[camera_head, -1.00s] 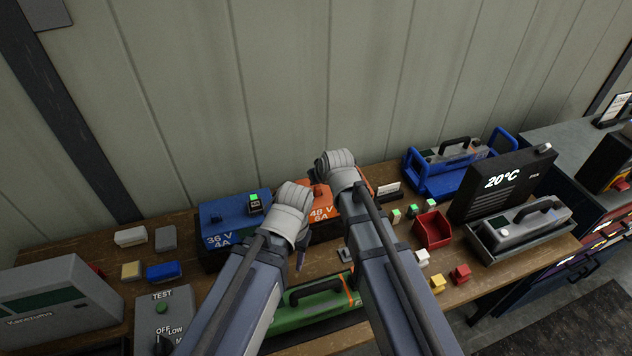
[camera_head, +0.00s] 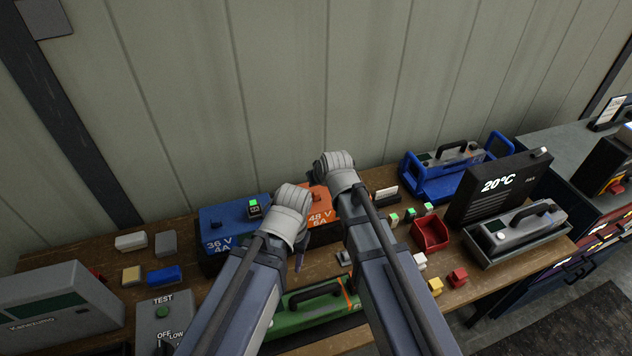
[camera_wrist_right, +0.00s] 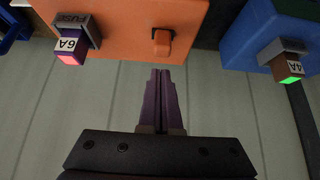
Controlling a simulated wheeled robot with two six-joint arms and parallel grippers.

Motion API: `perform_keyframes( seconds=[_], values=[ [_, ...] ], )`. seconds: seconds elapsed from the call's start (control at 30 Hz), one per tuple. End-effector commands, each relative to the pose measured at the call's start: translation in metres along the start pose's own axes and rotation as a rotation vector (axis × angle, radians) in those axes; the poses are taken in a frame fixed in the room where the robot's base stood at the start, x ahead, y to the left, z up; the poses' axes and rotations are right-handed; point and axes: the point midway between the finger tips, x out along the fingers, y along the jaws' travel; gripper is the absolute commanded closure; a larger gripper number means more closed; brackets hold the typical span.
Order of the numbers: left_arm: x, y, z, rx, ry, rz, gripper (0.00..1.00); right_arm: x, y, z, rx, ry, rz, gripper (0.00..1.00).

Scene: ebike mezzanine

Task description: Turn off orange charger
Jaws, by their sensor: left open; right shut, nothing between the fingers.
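The orange charger (camera_head: 319,218), marked 48 V 6A, stands on the bench, partly hidden by my wrists. In the right wrist view its orange case (camera_wrist_right: 120,22) carries an orange switch (camera_wrist_right: 161,42) and a fuse block (camera_wrist_right: 72,38) marked 6A with a red light. My right gripper (camera_wrist_right: 160,72) is shut and empty, its purple fingertips just short of the switch in the picture; contact cannot be told. In the head view it is hidden behind its wrist.
A blue charger (camera_head: 218,222), marked 36 V 4A, stands close left; its 4A block (camera_wrist_right: 289,70) shows green. A green case (camera_head: 312,312) lies in front. A red bin (camera_head: 430,232) and small blocks are at right. The wall (camera_head: 300,90) rises behind.

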Motion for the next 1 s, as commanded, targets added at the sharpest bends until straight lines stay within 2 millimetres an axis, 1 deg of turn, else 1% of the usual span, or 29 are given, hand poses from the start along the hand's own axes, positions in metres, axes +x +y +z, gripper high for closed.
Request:
perform_keyframes(
  seconds=[0.13,0.27,0.37,0.53,0.57,0.6,0.9,1.0],
  values=[
    [0.0,0.0,0.0,-0.004,0.0,0.001,0.5,0.0,0.0,-0.001,0.0,0.0,0.0,1.0],
    [-0.002,0.0,0.0,-0.004,0.0,0.001,0.5,0.002,0.001,-0.007,0.0,0.0,0.0,1.0],
    [-0.006,0.0,0.0,-0.005,0.0,0.001,0.5,0.005,0.002,-0.017,0.001,0.0,0.001,1.0],
    [-0.014,-0.001,0.001,-0.006,0.0,0.001,0.5,0.013,0.004,-0.042,0.002,0.0,0.001,1.0],
    [-0.022,-0.002,0.001,-0.006,0.0,0.001,0.5,0.0,0.004,-0.038,0.002,0.0,0.001,1.0],
    [-0.029,-0.003,0.002,-0.007,0.0,0.001,0.5,-0.009,0.004,-0.037,0.002,0.0,0.001,1.0],
    [-0.074,-0.007,0.005,-0.003,-0.002,0.002,0.5,-0.064,0.003,-0.039,0.001,0.0,0.001,1.0],
    [-0.085,-0.008,0.006,-0.003,-0.003,0.002,0.5,-0.078,0.003,-0.039,0.001,0.0,0.001,1.0]
  ],
)
